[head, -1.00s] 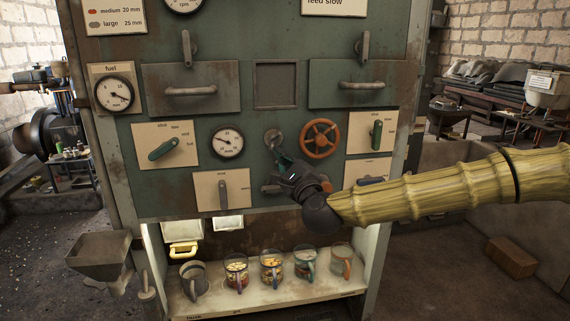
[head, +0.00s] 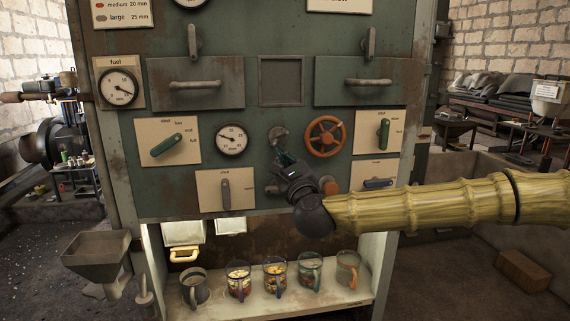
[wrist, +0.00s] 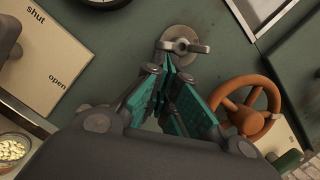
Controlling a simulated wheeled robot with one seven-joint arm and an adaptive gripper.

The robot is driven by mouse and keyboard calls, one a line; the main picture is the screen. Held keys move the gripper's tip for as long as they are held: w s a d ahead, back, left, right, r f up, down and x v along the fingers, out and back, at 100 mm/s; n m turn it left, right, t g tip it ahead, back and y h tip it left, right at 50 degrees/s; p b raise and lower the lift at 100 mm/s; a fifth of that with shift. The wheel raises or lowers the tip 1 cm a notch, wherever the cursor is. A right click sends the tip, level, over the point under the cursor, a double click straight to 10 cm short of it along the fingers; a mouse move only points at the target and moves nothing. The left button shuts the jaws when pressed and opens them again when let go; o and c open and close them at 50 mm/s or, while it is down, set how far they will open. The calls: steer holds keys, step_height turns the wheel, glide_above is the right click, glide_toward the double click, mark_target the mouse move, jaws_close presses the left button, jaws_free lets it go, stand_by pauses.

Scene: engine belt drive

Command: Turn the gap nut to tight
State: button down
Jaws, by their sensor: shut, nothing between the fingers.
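A grey wing nut on a round metal base, which I take to be the gap nut (wrist: 182,46), sits on the green panel. In the wrist view its wings lie roughly level across the picture. It also shows in the head view (head: 277,134), partly hidden by my gripper. My gripper (wrist: 169,64) has teal finger pads and dark linkages. Its fingertips are together, empty, just below the nut's wing; I cannot tell whether they touch it. In the head view my gripper (head: 284,157) is in front of the panel, below the nut. No tight label is readable.
An orange handwheel (head: 325,137) is close on the right of the nut. A round gauge (head: 231,139) is on its left. A shut/open lever plate (head: 225,189) is lower left. Several mugs stand on the lit shelf (head: 255,308) below.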

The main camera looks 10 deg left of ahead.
steer(key=shift+s+a+f+m+t+h+b, duration=0.1)
steer(key=shift+a+m+t+h+b, duration=0.15)
steer(key=shift+m+b, duration=0.65)
steer(key=shift+s+a+m+t+h+b, duration=0.15)
steer(key=shift+a+m+b, duration=0.15)
steer(key=shift+m+b, duration=0.55)
steer(key=shift+a+m+h+b, duration=0.3)
steer(key=shift+m+b, duration=0.4)
steer(key=shift+m, duration=0.45)
steer(key=shift+s+a+r+b, duration=0.15)
steer(key=shift+a+r+b, duration=0.15)
steer(key=shift+b, duration=0.3)
steer(key=shift+d, duration=0.1)
